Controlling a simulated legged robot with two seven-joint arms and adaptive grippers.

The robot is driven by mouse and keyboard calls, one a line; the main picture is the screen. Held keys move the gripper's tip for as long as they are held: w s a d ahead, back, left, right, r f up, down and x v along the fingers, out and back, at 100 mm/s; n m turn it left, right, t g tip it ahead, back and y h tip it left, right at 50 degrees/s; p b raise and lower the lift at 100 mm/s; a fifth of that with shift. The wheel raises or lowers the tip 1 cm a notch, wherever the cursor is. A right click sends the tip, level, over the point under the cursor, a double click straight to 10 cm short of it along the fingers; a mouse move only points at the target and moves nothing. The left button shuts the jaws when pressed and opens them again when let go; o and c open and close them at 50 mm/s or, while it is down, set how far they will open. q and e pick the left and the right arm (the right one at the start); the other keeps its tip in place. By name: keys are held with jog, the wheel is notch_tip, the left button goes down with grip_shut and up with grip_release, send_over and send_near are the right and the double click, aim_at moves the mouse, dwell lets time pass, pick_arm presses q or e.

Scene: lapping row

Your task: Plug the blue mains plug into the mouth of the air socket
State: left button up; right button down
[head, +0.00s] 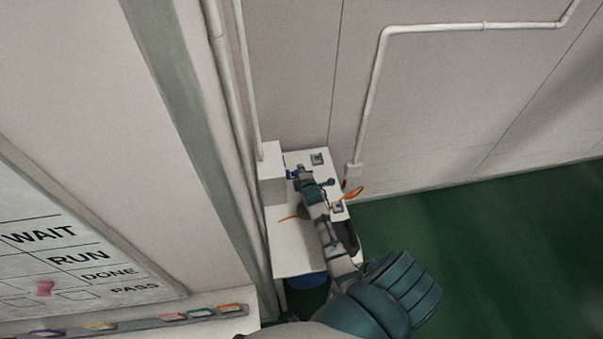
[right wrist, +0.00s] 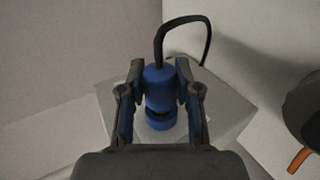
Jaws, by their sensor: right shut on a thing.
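The blue mains plug (right wrist: 158,84) is a stout blue cylinder in the right wrist view, with a black cable looping up from its top. My right gripper (head: 294,174) is shut on it, one finger on each side. A dark gap and a blue rim show at the plug's lower end; I cannot tell whether that rim belongs to it. In the head view a bit of blue (head: 289,174) shows at the fingertips, beside a pale box (head: 271,178). The box's pale top (right wrist: 222,112) lies behind the plug in the wrist view. I cannot clearly make out the air socket's mouth. My left gripper is not in view.
The white table (head: 291,258) stands in a wall corner. A small grey fitting (head: 317,158) sits at its back. An orange-handled item (head: 352,193) is near its right edge. Pipes (head: 382,70) run along the walls. Green floor (head: 480,230) is clear at right.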

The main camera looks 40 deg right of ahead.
jog(key=shift+d+f, duration=0.25)
jog(key=shift+d, duration=0.35)
jog(key=shift+r+p, duration=0.1)
jog(key=shift+p, duration=0.25)
jog(key=shift+a+r, duration=0.1)
jog(key=shift+a, duration=0.35)
jog(key=shift+d, duration=0.5)
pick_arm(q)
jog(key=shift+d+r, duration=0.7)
pick_arm(e)
jog(key=shift+f, duration=0.2)
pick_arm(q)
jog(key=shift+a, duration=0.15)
pick_arm(e)
jog(key=shift+a+r, duration=0.1)
jog(key=shift+a, duration=0.2)
pick_arm(q)
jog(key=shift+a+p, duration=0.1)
jog(key=shift+p, duration=0.2)
pick_arm(e)
jog(key=shift+r, duration=0.1)
